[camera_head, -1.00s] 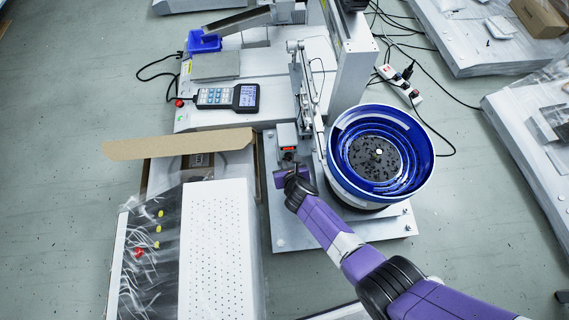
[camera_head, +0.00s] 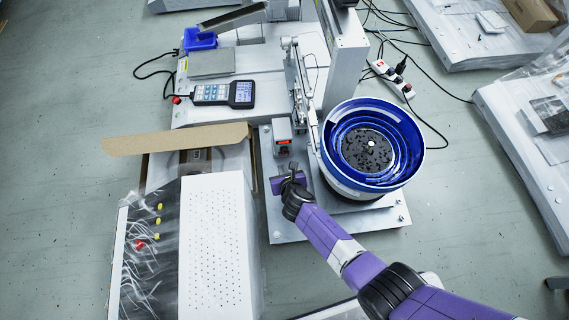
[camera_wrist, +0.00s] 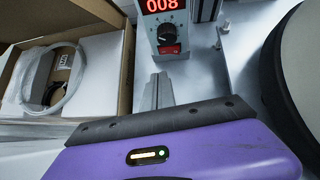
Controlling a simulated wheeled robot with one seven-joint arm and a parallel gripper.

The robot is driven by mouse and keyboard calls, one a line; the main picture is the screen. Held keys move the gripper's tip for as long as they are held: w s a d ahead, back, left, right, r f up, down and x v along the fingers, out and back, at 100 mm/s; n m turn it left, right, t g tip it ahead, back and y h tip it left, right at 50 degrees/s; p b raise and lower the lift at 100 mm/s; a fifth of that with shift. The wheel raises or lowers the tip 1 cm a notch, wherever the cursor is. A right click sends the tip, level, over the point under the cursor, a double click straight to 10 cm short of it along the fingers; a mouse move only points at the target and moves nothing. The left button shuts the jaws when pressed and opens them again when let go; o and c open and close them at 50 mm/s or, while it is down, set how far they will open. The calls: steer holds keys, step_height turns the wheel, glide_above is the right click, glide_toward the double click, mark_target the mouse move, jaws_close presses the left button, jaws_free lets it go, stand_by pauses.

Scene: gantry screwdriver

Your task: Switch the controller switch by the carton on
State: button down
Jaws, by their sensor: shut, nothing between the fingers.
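The controller (camera_head: 283,136) is a small grey box with a lit red display, standing just right of the open carton (camera_head: 176,139). In the wrist view the controller (camera_wrist: 165,25) shows "008" in red, a black dial (camera_wrist: 167,33) below it, and a red switch (camera_wrist: 171,49) under the dial. The switch's position is too small to tell. My gripper (camera_head: 287,172) is in front of the controller. In the wrist view its shut, empty fingers (camera_wrist: 158,78) point at the controller from just below the switch, apparently apart from it.
A blue vibratory bowl (camera_head: 372,145) stands close right of my arm. The carton (camera_wrist: 97,75) with a coiled cable is at left in the wrist view. A handheld pendant (camera_head: 224,93) lies behind the carton. A white perforated box (camera_head: 215,240) is at front left.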

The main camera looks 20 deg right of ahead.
steer(key=a+p+v, duration=0.2)
steer(key=p+v, duration=0.3)
steer(key=v, duration=0.3)
steer(key=shift+s+r, duration=0.2)
steer(key=shift+r, duration=0.05)
